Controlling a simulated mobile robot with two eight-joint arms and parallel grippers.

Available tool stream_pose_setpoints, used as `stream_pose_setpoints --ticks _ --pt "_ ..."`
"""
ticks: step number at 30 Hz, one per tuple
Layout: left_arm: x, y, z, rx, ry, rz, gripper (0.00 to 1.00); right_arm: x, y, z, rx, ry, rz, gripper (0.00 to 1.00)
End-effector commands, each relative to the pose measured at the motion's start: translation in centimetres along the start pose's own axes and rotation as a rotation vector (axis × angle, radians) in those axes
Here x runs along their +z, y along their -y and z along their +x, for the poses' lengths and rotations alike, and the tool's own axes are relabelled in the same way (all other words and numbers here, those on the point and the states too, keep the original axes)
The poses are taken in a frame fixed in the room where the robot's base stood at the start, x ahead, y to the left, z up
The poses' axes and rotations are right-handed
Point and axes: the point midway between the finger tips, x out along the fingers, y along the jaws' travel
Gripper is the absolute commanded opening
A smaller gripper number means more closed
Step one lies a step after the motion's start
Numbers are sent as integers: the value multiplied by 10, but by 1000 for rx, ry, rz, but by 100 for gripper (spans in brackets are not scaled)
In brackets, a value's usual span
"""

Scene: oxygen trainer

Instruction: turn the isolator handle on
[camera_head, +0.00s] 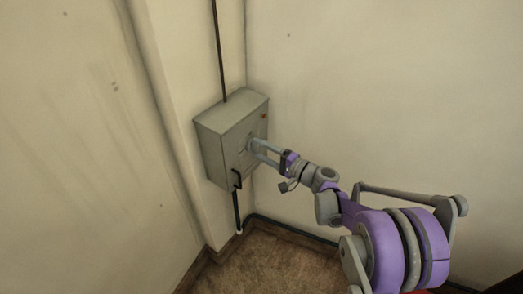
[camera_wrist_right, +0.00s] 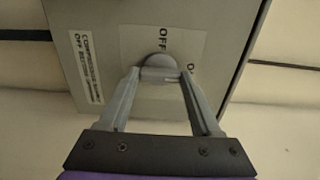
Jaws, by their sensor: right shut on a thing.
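The grey isolator box (camera_head: 222,145) is mounted on the wall near the corner. My right gripper (camera_head: 252,145) reaches its front face. In the right wrist view the box (camera_wrist_right: 90,20) fills the upper middle, with a pale plate lettered OFF (camera_wrist_right: 140,42). My right gripper (camera_wrist_right: 157,78) has its fingertips on either side of the rounded grey isolator handle (camera_wrist_right: 158,62) and is shut on it. My left gripper is in neither view.
The brown floor (camera_head: 265,262) in the corner is clear.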

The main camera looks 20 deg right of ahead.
Motion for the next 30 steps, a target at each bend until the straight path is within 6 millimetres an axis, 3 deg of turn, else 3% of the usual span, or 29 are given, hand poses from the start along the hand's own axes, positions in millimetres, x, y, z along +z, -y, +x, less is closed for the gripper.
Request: stream_pose_setpoints --ticks 6,7,11,22,30 --pt "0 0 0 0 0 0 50 0 0 0 0 0 1 9" --pt "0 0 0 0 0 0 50 0 0 0 0 0 1 70" --pt "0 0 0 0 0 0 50 0 0 0 0 0 1 94" --pt "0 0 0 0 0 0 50 -1 0 -5 0 -2 0 95" --pt "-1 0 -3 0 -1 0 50 -1 0 -52 1 -5 -1 95"
